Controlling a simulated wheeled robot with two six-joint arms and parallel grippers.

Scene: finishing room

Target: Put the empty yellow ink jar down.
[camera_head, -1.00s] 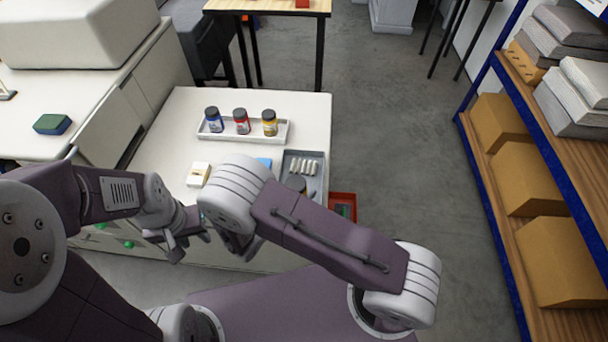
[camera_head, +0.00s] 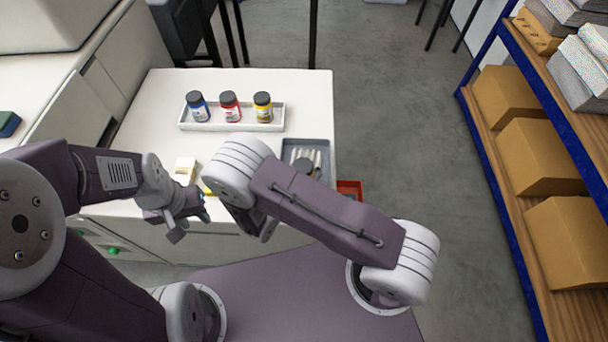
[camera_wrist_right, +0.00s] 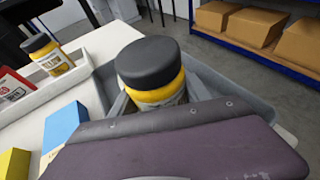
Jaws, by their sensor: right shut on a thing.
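A yellow ink jar with a black lid (camera_wrist_right: 158,90) is upright in my right gripper (camera_wrist_right: 160,98), which is shut on it. In the right wrist view it is above or in the grey tray (camera_wrist_right: 245,103); I cannot tell whether its base touches. In the head view its dark lid (camera_head: 304,165) shows at the grey tray (camera_head: 318,145), and my arm hides most of the right gripper. How full the jar is cannot be seen. My left gripper (camera_head: 188,224) is open and empty at the table's front edge.
A white tray (camera_head: 272,127) holds a blue jar (camera_head: 198,108), a red jar (camera_head: 229,107) and another yellow jar (camera_head: 262,108). A yellowish block (camera_head: 185,167) and a blue block (camera_wrist_right: 64,127) are nearby. A red bin (camera_head: 350,188) stands right of the table.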

